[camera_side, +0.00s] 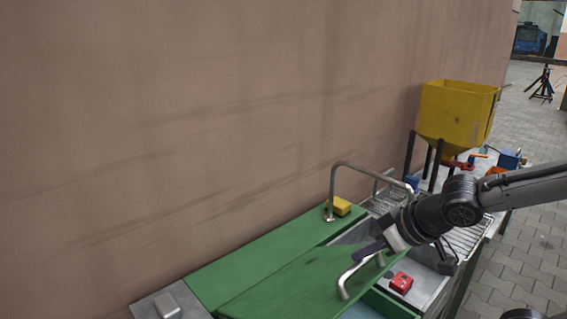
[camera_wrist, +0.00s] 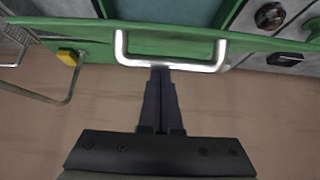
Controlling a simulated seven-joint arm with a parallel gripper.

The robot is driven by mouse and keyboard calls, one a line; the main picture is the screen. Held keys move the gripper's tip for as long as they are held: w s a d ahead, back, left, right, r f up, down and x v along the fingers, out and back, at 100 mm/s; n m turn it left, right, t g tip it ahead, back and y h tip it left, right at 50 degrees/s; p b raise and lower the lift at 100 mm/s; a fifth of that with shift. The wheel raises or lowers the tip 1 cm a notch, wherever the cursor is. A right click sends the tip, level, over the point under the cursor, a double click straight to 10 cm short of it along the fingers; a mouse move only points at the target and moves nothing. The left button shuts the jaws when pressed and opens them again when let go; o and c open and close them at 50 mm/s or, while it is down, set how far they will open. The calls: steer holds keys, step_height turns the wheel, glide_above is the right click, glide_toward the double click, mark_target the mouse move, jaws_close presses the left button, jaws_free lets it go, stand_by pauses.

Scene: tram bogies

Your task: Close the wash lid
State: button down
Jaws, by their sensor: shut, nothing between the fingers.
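The green wash lid (camera_side: 285,283) is tilted up at the front of the green bench, with a gap under its front edge. It carries a bent silver handle (camera_side: 347,285), which also shows in the wrist view (camera_wrist: 170,63) on the lid's green edge (camera_wrist: 75,44). My gripper (camera_side: 358,256) is just above and behind the handle in the side view. In the wrist view my gripper (camera_wrist: 160,70) is shut and empty, its fingertips overlapping the handle's bar; I cannot tell whether they touch.
A bent metal tap (camera_side: 333,185) and a yellow block (camera_side: 339,206) stand behind the lid; the block also shows in the wrist view (camera_wrist: 69,57). A yellow hopper (camera_side: 455,112) and wire rack (camera_side: 467,240) lie further right.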

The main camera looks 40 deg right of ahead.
steer(key=s+f, duration=0.7)
steer(key=f, duration=0.4)
steer(key=shift+s+f, duration=0.15)
steer(key=shift+s, duration=0.15)
steer(key=w+r, duration=0.2)
steer(key=r, duration=0.2)
steer(key=w+r, duration=0.3)
steer(key=r, duration=0.1)
steer(key=w+r, duration=0.3)
steer(key=r, duration=0.1)
steer(key=shift+w, duration=0.2)
steer(key=w+r, duration=0.4)
steer(key=w, duration=0.3)
steer(key=w+r+g, duration=0.1)
steer(key=w+r, duration=0.3)
steer(key=w, duration=0.4)
steer(key=shift+r, duration=0.4)
